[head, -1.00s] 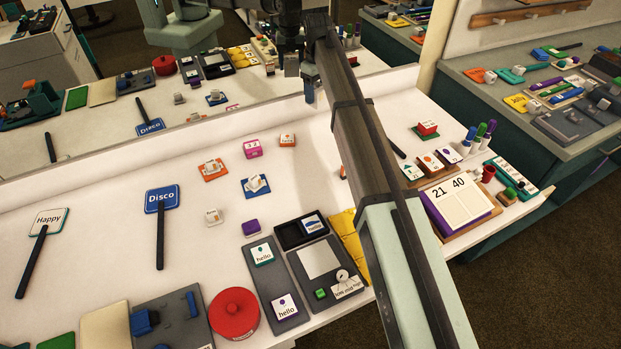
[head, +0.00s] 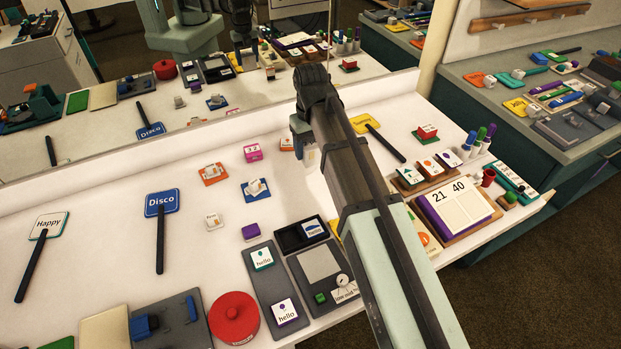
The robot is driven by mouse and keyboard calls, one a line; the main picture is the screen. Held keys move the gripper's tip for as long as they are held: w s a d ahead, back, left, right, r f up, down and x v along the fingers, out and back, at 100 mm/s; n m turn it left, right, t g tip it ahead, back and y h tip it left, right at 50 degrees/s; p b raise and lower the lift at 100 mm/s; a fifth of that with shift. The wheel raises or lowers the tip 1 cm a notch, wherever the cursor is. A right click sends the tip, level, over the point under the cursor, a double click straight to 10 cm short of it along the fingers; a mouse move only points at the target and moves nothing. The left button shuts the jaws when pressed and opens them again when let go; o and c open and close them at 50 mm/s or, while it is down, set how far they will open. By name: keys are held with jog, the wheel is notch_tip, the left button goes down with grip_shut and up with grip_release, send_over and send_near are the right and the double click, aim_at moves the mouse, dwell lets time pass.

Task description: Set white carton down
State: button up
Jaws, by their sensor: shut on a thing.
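My gripper (head: 308,150) is low over the white table, left of my forearm and near the back ledge, seen from behind and above. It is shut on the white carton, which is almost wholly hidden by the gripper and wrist. A small pale patch shows under the gripper; I cannot tell whether it is carton or finger. I cannot see whether the carton touches the table.
A blue tray (head: 256,189) and a purple block (head: 251,231) are nearer. A yellow sign (head: 364,122) lies to the right.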

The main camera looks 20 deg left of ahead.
jog(key=shift+f, duration=4.8)
jog(key=shift+f, duration=0.1)
jog(key=o, duration=1.1)
notch_tip(320, 180, up, 12)
jog(key=shift+r, duration=0.1)
